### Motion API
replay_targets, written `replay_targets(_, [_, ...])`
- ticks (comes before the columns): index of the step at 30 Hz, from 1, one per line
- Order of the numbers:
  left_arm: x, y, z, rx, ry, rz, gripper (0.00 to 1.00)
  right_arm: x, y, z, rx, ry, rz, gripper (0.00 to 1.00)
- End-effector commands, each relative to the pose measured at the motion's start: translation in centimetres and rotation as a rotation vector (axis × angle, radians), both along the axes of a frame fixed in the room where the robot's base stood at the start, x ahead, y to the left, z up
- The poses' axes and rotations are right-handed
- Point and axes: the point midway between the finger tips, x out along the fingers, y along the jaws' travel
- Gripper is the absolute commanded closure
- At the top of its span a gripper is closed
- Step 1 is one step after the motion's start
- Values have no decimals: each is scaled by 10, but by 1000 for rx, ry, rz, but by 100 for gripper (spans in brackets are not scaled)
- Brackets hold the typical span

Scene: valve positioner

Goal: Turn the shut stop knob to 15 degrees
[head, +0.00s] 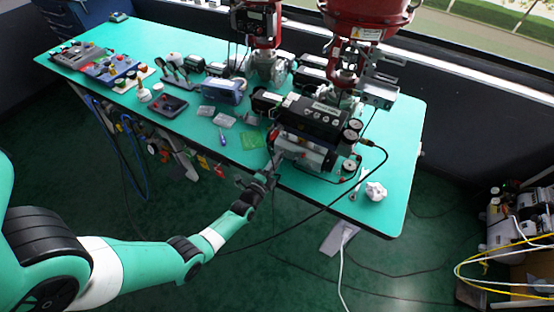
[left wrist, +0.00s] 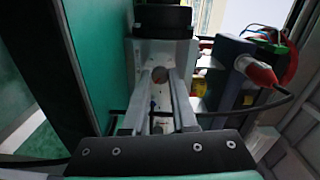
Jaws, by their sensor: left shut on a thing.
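The valve positioner (head: 303,151) is a light grey box at the front edge of the teal table, below a black unit with round gauges. My left gripper (head: 273,160) reaches its left front side. In the left wrist view my left gripper (left wrist: 158,82) has its two grey fingers shut on a small round knob (left wrist: 158,74), partly hidden between them. I take this as the shut stop knob; its markings and angle are too small to read. A white face of the positioner (left wrist: 185,50) lies just beyond the fingers. My right gripper is not in view.
Red actuators (head: 365,18) stand behind the positioner. A black cable (head: 345,190) loops down from its right side. A white handwheel-like part (head: 376,191) lies at the table's right front.

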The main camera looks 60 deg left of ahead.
Motion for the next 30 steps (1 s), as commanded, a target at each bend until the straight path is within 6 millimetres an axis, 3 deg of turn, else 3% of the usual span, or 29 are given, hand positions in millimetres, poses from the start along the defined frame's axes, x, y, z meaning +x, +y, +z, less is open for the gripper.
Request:
replay_targets(9, [0,0,1,101,71,0,100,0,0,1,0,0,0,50])
replay_targets(24, [0,0,1,119,84,0,100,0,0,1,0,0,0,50])
replay_targets(25, [0,0,1,119,84,0,72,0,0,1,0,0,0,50])
replay_targets(30, [0,0,1,118,84,0,44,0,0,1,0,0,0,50])
